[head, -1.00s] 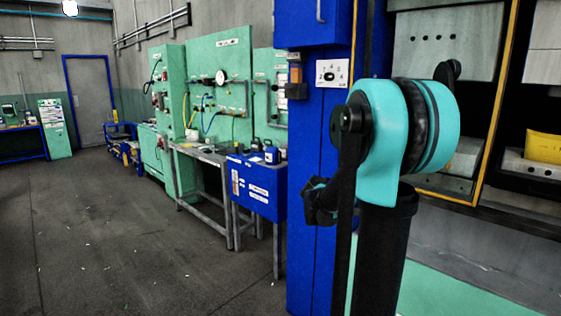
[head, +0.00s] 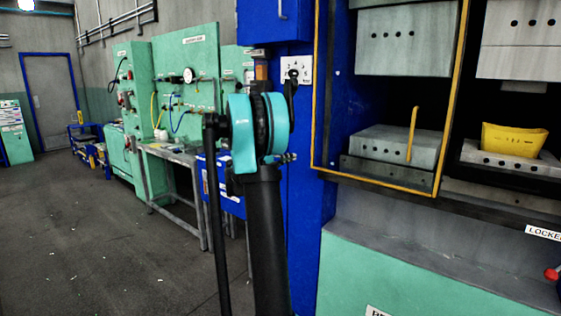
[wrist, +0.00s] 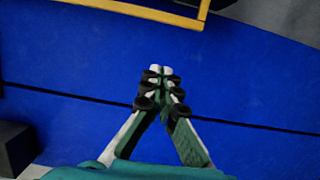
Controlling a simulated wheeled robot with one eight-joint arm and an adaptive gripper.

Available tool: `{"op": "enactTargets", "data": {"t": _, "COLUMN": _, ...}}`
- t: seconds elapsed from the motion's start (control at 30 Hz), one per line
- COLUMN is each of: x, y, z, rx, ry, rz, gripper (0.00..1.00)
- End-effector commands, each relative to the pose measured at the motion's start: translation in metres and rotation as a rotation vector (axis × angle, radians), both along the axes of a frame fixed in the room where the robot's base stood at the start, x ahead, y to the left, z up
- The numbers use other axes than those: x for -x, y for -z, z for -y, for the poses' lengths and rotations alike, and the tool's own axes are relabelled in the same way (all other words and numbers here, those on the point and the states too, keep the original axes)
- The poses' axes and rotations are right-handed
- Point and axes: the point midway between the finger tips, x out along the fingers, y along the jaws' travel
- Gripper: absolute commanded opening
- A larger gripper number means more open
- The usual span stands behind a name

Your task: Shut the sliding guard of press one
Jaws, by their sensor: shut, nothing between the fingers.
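The sliding guard is a yellow-edged frame (head: 451,100) with an upright yellow handle (head: 412,134). In the head view it stands in front of the left bay, while the right bay shows no guard in front of it. A lower corner of a yellow frame (wrist: 150,13) shows at the top of the wrist view, beyond my fingertips. My gripper (wrist: 161,72) is shut and empty, with a blue panel behind it, and apart from the yellow frame in the picture. In the head view my arm mostly hides the gripper.
A yellow piece (head: 514,140) sits on the grey lower block of the right bay. A blue post (head: 305,230) with a white numbered plate stands left of the press. A green cabinet front (head: 400,275) lies below the bays. Open floor (head: 90,240) is at left.

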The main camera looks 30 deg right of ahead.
Motion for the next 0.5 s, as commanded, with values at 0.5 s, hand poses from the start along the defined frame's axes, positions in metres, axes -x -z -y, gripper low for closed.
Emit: {"op": "enactTargets", "data": {"t": 0.5, "x": 0.032, "y": 0.000, "z": 0.043, "rx": -0.001, "ry": 0.000, "rz": 0.000, "gripper": 0.00}}
